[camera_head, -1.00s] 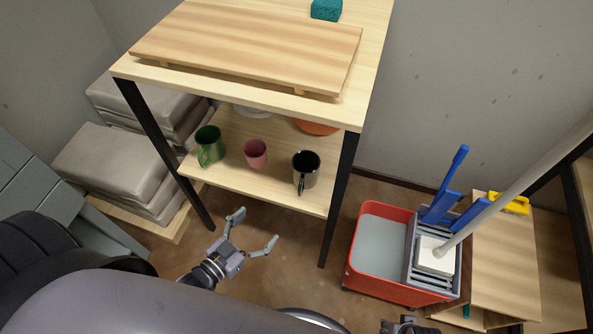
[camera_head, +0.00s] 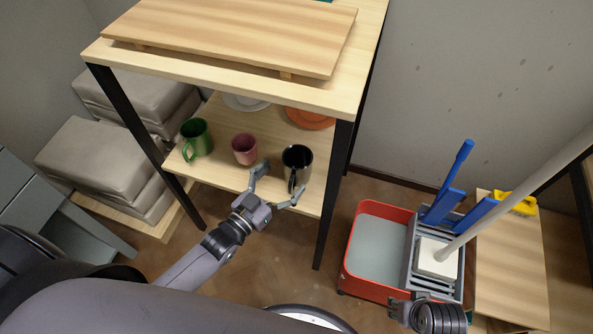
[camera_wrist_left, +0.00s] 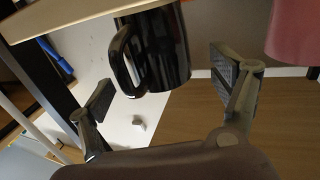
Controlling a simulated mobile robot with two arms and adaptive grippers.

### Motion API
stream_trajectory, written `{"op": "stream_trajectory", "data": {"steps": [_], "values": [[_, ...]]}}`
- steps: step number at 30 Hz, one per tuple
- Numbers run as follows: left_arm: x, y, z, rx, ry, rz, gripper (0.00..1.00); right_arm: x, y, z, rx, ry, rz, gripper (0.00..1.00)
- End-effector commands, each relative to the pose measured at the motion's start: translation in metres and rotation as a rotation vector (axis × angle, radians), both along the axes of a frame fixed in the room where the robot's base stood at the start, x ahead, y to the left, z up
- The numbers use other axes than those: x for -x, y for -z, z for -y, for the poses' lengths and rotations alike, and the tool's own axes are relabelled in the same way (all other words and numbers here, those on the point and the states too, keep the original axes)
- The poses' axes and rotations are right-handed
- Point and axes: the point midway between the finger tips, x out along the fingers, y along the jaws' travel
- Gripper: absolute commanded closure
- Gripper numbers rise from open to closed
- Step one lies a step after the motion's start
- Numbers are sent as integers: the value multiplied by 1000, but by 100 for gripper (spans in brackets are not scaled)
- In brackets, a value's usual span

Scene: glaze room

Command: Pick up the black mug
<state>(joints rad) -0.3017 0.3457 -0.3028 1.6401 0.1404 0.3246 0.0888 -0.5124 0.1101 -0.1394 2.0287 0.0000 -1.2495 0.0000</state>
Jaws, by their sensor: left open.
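The black mug (camera_head: 297,162) stands upright on the lower shelf, at the right end of a row of mugs, its handle toward me. My left gripper (camera_head: 279,181) is open and empty at the shelf's front edge, just in front of the mug. In the left wrist view the black mug (camera_wrist_left: 165,50) shows between the two spread fingers (camera_wrist_left: 163,88), its handle toward the left finger. I see no finger clearly touching it. My right gripper (camera_head: 405,310) is low at the bottom right, beside the red bucket; its fingers are not clear.
A pink mug (camera_head: 244,149) stands close left of the black one, and a green mug (camera_head: 196,138) further left. The upper shelf (camera_head: 230,78) overhangs them. A black table leg (camera_head: 333,200) stands right of the black mug. A red mop bucket (camera_head: 350,262) is on the floor at right.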

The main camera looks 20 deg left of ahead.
Motion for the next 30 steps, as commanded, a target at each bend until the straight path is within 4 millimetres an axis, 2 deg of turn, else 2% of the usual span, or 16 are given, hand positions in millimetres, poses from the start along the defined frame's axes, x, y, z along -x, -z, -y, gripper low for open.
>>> {"op": "stream_trajectory", "data": {"steps": [5,13,22,30], "values": [[-12,-1,5,2,0,2,15,0,-6,0,0,1,3,60],[-47,-3,19,1,0,1,15,-1,-31,1,-1,2,18,60],[-51,-3,21,1,0,-1,15,0,-35,1,0,3,17,60],[-51,-3,21,0,0,-1,33,0,-35,1,0,3,17,60]]}}
